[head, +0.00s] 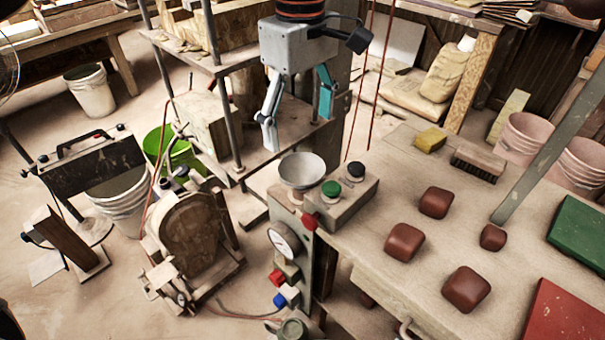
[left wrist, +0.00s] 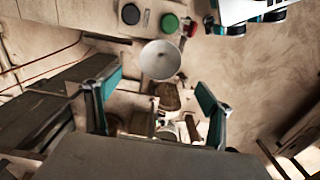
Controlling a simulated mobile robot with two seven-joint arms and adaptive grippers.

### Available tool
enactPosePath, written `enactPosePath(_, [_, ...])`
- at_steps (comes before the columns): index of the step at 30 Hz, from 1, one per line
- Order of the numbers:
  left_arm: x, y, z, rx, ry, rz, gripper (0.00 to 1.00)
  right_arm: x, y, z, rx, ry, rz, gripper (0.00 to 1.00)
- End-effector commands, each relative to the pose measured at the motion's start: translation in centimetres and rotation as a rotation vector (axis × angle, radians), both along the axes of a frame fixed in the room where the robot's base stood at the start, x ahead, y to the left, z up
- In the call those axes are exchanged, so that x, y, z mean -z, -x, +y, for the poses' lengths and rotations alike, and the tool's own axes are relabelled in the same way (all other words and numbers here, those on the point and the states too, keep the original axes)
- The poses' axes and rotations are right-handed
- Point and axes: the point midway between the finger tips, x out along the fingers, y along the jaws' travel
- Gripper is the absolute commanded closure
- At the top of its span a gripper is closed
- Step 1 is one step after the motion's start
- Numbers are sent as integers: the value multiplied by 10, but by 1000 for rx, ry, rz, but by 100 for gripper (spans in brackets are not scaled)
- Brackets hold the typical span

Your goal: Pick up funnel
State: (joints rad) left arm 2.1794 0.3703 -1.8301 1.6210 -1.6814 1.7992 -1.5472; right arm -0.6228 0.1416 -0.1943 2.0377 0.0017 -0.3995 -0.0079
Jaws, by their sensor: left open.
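The funnel (head: 301,170) is a pale grey-white cone with its wide mouth up. It stands at the left end of the bench, beside the control box with the green and black buttons. My left gripper (head: 297,128) hangs above it with its teal-and-grey fingers wide apart and nothing between them. In the left wrist view the funnel (left wrist: 161,60) shows its round mouth just beyond the open left gripper (left wrist: 160,95), apart from both fingers.
The control box (head: 341,200) stands close to the funnel's right, with a red knob (head: 309,221) in front. Several brown blocks (head: 404,243), a brush (head: 479,164) and a yellow sponge (head: 431,139) lie on the bench. A metal rack (head: 212,70) stands behind at left.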

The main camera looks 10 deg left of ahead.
Motion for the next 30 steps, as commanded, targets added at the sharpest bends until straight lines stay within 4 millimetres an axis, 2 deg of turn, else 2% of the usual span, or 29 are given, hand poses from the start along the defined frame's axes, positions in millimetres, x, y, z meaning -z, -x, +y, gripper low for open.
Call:
enactPosePath(1, [14,0,0,2,0,7,19,5,2,0,-1,2,7,60])
enactPosePath(6, [42,1,0,0,1,8,19,11,5,-1,-3,9,15,60])
enactPosePath(17, [65,1,-1,1,2,5,19,7,0,-2,-2,12,3,60])
enactPosePath(25, [103,3,-2,1,3,7,19,15,3,-3,-3,17,12,60])
enactPosePath(30, [107,2,-2,0,3,2,19,15,2,-4,-3,20,11,60])
